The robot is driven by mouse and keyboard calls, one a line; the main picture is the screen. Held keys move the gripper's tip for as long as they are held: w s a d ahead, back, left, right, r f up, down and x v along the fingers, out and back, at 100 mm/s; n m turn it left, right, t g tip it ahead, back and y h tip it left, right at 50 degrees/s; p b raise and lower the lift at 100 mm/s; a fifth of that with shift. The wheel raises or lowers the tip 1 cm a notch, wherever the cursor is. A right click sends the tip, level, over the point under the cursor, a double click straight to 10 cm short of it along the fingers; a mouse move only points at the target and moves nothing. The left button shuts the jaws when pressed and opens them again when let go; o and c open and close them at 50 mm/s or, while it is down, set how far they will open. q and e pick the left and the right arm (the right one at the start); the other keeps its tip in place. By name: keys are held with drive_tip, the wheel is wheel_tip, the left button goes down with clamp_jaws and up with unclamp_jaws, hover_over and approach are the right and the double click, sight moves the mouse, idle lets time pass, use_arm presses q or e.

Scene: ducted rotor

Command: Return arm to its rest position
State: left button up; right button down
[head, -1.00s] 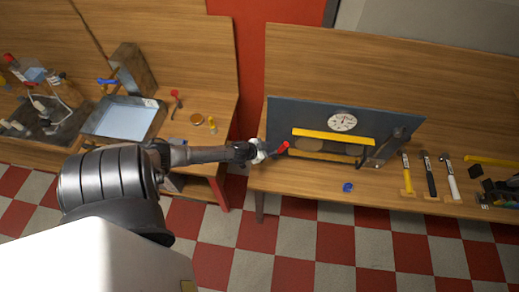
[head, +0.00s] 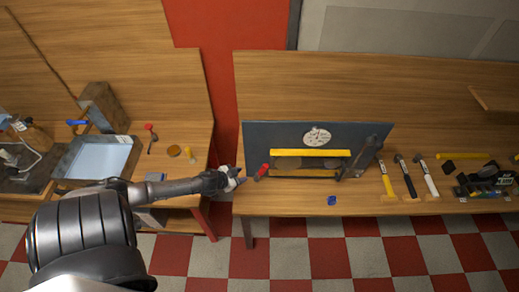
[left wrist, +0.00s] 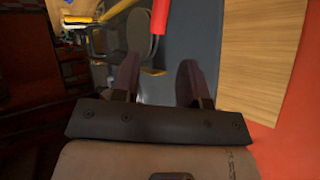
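My left arm reaches in from the left in the head view. Its gripper (head: 238,178) is beside the left end of the dark panel fixture (head: 258,142), over the left edge of the right-hand bench. In the left wrist view the two fingers (left wrist: 158,82) stand apart with nothing held between them. A red handle (head: 262,171) is just right of the gripper; it also shows beyond the fingertips in the left wrist view (left wrist: 161,16). My right gripper is not in view.
The right bench (head: 290,206) holds a blue cube (head: 332,201), a yellow-handled hammer (head: 388,185) and other tools. The left bench carries a grey tray (head: 76,165), a red-topped tool (head: 150,128) and a round amber disc (head: 174,151). A gap separates the benches; checkered floor lies in front.

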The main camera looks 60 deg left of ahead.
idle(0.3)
use_arm(q)
drive_tip(key=s+a+m+g+y, duration=0.2)
drive_tip(key=s+a+g+y, duration=0.1)
drive_tip(key=a+y, duration=0.1)
drive_tip(key=s+d+r+g+h, duration=0.1)
drive_tip(key=s+d+r+h, duration=0.1)
drive_tip(key=d, duration=0.9)
drive_tip(key=s+d+r+g+h, duration=0.2)
drive_tip(key=s+d+r, duration=0.2)
drive_tip(key=d+r, duration=0.3)
drive_tip(key=s+d+r+g+h, duration=0.1)
drive_tip(key=s+d+r, duration=0.3)
drive_tip(key=d, duration=1.3)
drive_tip(key=shift+r+n+h+p, duration=0.45)
drive_tip(key=shift+r+h, duration=0.15)
drive_tip(key=shift+r, duration=0.15)
